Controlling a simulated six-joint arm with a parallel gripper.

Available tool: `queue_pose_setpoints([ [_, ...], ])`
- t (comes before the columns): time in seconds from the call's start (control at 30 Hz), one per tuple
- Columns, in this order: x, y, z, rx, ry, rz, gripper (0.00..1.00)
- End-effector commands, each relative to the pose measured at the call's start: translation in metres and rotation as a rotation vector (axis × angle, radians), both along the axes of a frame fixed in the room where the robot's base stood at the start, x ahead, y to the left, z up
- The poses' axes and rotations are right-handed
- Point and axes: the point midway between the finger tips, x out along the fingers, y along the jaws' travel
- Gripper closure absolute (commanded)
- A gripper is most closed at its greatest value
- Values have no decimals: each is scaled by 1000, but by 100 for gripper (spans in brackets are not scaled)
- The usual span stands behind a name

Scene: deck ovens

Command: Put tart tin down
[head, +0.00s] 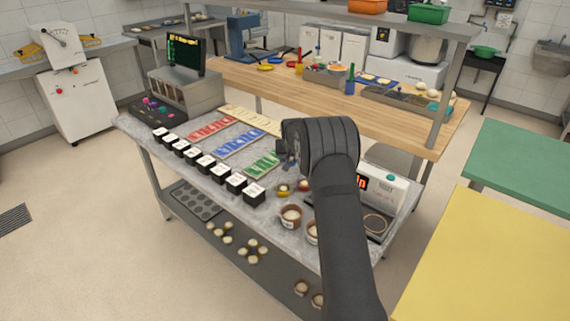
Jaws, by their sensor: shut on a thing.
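My gripper (286,160) is over the grey stone-topped table (222,187), partly hidden by my dark arm. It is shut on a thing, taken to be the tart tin. The tin itself is too small and too hidden to make out in the head view. Below the gripper, small round pieces (283,188) lie on the table top, too small to name surely. I cannot tell whether the held tin touches the table.
A row of black containers with white tops (207,161) lines the table's front edge. Red, blue and green trays (237,144) lie behind them. Brown-rimmed tubs (291,214) stand near my arm. A white scale (388,190) stands at right. Free table space is narrow.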

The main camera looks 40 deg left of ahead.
Motion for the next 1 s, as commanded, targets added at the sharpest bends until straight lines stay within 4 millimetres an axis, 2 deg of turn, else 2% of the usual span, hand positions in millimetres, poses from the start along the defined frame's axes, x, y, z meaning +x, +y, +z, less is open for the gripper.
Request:
queue_pose_setpoints([
  [0.3, 0, 0, -36, 0, 0, 0, 72],
  [0.67, 0, 0, -41, 0, 0, 0, 72],
  [0.7, 0, 0, -42, 0, 0, 0, 48],
  [0.8, 0, 0, -41, 0, 0, 0, 28],
  [1.0, 0, 0, -41, 0, 0, 0, 28],
])
